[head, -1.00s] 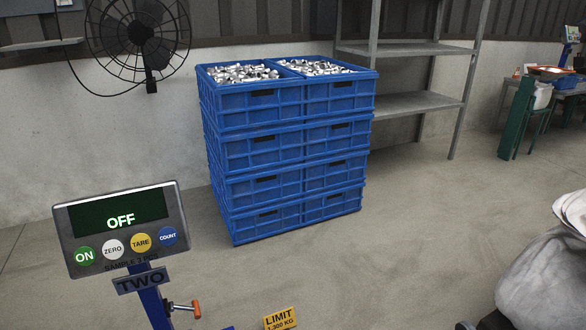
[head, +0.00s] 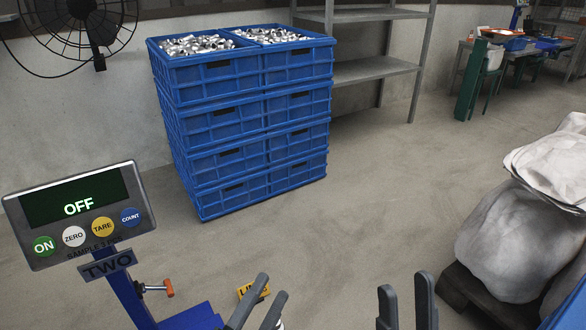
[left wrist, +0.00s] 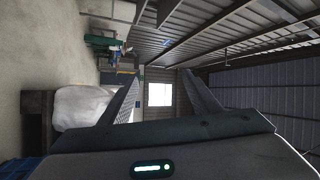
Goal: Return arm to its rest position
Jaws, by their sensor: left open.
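My left gripper (head: 270,288) shows at the bottom middle of the head view, its two fingers apart and nothing between them. In the left wrist view my left gripper (left wrist: 160,77) is open and empty, facing across the hall toward a bright window. My right gripper (head: 405,283) shows at the bottom edge of the head view, further right, with a gap between its fingers and nothing seen in it. Most of both arms lies outside the head view.
A scale display (head: 80,210) reading OFF stands at the left on a blue post. Stacked blue crates (head: 215,150) hold metal castings. White sacks (head: 510,240) sit on a dark pallet at the right. The middle floor is clear.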

